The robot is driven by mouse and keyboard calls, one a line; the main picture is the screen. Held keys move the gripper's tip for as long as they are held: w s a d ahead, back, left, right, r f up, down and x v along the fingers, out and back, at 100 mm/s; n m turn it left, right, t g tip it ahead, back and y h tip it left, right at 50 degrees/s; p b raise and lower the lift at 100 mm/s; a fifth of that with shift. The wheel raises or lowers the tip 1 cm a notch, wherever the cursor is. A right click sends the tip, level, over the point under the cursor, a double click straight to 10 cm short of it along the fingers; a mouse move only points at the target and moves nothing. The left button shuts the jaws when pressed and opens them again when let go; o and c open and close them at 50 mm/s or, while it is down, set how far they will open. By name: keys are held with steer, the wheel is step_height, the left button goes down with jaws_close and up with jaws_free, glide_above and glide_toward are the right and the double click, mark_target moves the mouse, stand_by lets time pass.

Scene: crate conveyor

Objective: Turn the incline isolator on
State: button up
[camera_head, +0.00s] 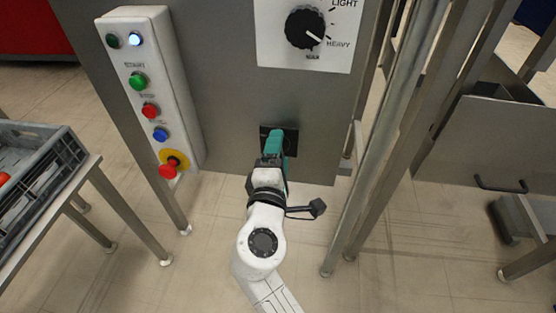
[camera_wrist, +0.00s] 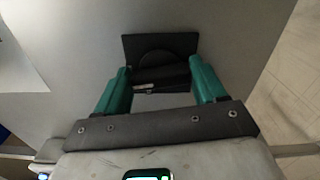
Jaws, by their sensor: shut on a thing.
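The incline isolator (camera_head: 292,143) is a black square plate low on the grey metal panel, mostly hidden behind my gripper in the head view. In the wrist view the isolator (camera_wrist: 160,44) shows a round dial with a dark handle bar (camera_wrist: 160,78) across it. A small light mark shows on the bar's left part. My gripper (camera_head: 274,138) reaches up to the plate with its teal fingers. In the wrist view my gripper (camera_wrist: 160,75) has one finger on each side of the handle and is shut on it. The fingertip contacts are partly hidden.
A large black LIGHT/HEAVY knob (camera_head: 305,28) is on a white plate above. A white button box (camera_head: 150,90) with a red emergency stop (camera_head: 169,167) stands left. Metal posts (camera_head: 385,130) rise close on the right. A grey crate (camera_head: 62,150) sits on a stand at left.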

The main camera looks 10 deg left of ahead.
steer(key=shift+f+m+b, duration=0.2)
steer(key=shift+m+b, duration=0.25)
steer(key=shift+m, duration=0.25)
steer(key=o, duration=1)
steer(key=shift+r, duration=0.1)
steer(key=shift+o, duration=0.2)
steer(key=shift+s, duration=0.1)
steer(key=s+p, duration=0.2)
steer(key=s, duration=0.8)
steer(key=shift+s+a, duration=0.15)
steer(key=shift+s, duration=0.2)
